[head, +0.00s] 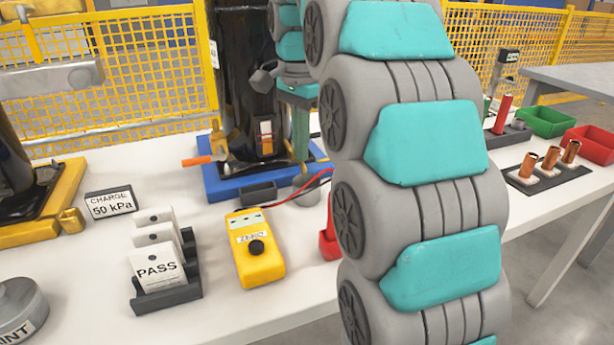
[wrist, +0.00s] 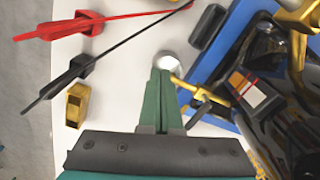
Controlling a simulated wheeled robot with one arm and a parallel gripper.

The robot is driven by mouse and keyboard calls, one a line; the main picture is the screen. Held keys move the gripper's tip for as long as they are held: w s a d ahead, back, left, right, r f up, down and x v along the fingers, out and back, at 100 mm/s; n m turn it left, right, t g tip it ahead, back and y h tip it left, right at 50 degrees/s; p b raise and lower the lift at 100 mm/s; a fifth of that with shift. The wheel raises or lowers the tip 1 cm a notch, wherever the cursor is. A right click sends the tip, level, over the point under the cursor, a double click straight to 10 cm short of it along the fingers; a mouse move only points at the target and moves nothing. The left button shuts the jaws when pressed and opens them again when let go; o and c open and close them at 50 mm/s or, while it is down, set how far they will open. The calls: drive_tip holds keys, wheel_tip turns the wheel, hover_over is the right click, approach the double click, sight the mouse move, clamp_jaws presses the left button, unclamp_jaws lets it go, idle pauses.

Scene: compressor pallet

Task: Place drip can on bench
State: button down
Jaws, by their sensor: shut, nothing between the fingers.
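A small silver-grey round thing, which looks like the drip can (wrist: 169,60), shows just beyond my fingertips in the wrist view. It appears to stand on the white bench (head: 225,320), beside the blue pallet. In the head view, a grey rounded shape (head: 307,193) at the pallet's front right corner seems to be the same thing, partly hidden. My gripper (head: 302,158) points down above it, with its green fingers shut and empty. In the wrist view, my gripper (wrist: 161,74) has its tips close to the can; I cannot tell whether they touch.
A dark compressor stands on the blue pallet (head: 212,190), with a small dark box (head: 258,191) at its front. A yellow meter (head: 255,262), a PASS card rack (head: 165,294) and red and black clips (wrist: 80,25) lie nearby.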

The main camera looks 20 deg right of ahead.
sight(316, 202)
drive_tip(key=s+d+f+m+b, duration=0.2)
drive_tip(key=s+d+m, duration=0.35)
drive_tip(key=m, duration=0.95)
drive_tip(key=shift+m, duration=0.3)
drive_tip(key=f, duration=0.3)
drive_tip(key=f+b, duration=0.1)
drive_tip(key=f, duration=0.2)
drive_tip(key=w+f+b, duration=0.1)
drive_tip(key=f, duration=0.2)
drive_tip(key=shift+d+f, duration=0.15)
drive_tip(key=shift+d, duration=0.2)
drive_tip(key=shift+w+a+f+p, duration=0.1)
drive_tip(key=shift+w+a, duration=0.25)
drive_tip(key=shift+w, duration=0.2)
drive_tip(key=shift+w+a+r+p, duration=0.1)
drive_tip(key=shift+w+a, duration=0.3)
drive_tip(key=shift+w, duration=0.2)
drive_tip(key=shift+w+a+f+p, duration=0.1)
drive_tip(key=shift+w+a, duration=0.25)
drive_tip(key=shift+w, duration=0.2)
drive_tip(key=shift+w+a+p, duration=0.3)
drive_tip(key=shift+w+a, duration=0.15)
drive_tip(key=shift+w, duration=0.25)
